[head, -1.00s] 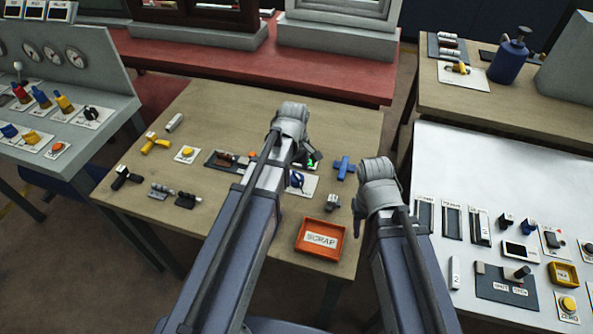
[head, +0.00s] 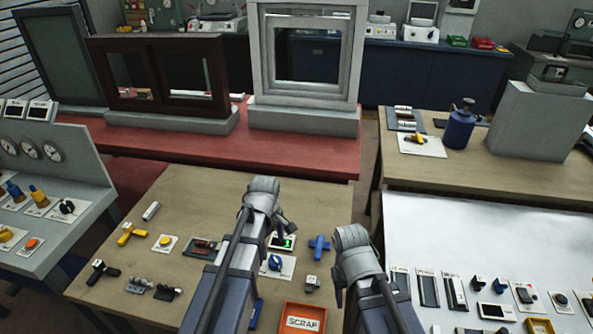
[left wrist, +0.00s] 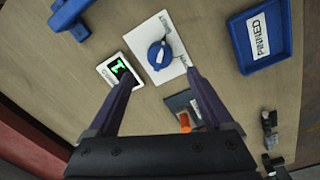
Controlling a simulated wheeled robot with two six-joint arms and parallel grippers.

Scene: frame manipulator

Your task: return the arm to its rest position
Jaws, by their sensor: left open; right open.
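My left arm reaches over the wooden table (head: 170,205) in the head view, its grey joint above the table's middle. My left gripper (left wrist: 160,82) shows in the left wrist view with its two dark fingers spread apart and nothing between them. It is above the table near a small green-lit display (left wrist: 118,70) and a white plate with a blue knob (left wrist: 160,54). My right arm stands at the table's right edge in the head view; its grey joint shows, but its gripper cannot be made out behind the arm.
An orange SCRAP tray (head: 303,318) lies between the arms. A blue PINNED tray (left wrist: 260,34) shows in the left wrist view. A blue cross-shaped part (head: 319,247) and a yellow button (head: 165,243) lie on the table. A white-topped bench (head: 450,225) stands on the right.

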